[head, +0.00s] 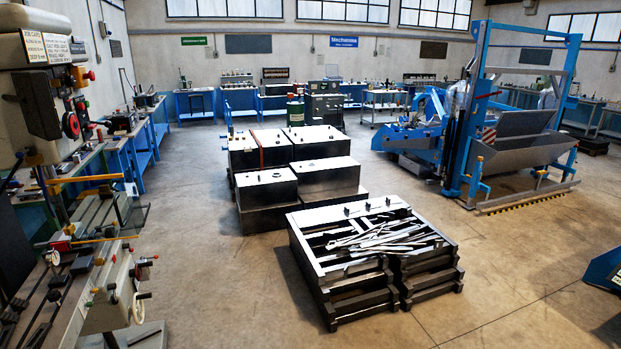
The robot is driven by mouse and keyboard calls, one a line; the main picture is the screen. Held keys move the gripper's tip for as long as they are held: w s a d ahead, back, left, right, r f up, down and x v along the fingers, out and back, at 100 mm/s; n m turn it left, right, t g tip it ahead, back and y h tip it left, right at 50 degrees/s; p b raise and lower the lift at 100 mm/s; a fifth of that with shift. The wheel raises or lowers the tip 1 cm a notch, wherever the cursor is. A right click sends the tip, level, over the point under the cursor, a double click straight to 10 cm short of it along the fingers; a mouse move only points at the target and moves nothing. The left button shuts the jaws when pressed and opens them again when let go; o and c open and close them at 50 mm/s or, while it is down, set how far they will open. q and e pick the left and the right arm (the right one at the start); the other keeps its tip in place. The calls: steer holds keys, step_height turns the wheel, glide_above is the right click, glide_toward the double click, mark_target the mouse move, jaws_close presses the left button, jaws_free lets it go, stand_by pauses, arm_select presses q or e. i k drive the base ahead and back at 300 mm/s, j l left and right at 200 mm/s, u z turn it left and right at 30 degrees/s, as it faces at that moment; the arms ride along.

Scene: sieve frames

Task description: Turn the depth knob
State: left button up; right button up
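A milling or drilling machine (30,80) stands at the left edge, partly cut off by the frame. A round red and black knob (71,124) sits on the side of its head; I cannot tell whether this is the depth knob. A small red ball handle (91,75) sticks out above it. A white card (47,47) with small printed text is on the upper part of the machine. Handwheels (140,305) sit lower down by its table (50,290). Neither of my grippers is in view.
A stack of metal sieve frames (300,247) with loose strips on top stands at front centre. Dark metal boxes (265,190) stand behind it. A blue machine (470,130) stands at the right. Open concrete floor (200,270) lies between the left machine and the stack.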

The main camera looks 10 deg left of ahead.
mark_target(69, 80)
steer(key=i+l+z, duration=0.1)
steer(key=i+z, duration=0.35)
steer(key=i, duration=0.45)
steer(key=i+j+z, duration=0.2)
steer(key=i+z, duration=0.3)
steer(key=i, duration=0.45)
steer(key=u, duration=0.4)
steer(key=i+u, duration=0.1)
steer(key=u, duration=0.7)
steer(key=l+u, duration=0.1)
steer(key=u, duration=0.7)
steer(key=l+u, duration=0.1)
steer(key=u, duration=1.25)
steer(key=i+l, duration=0.05)
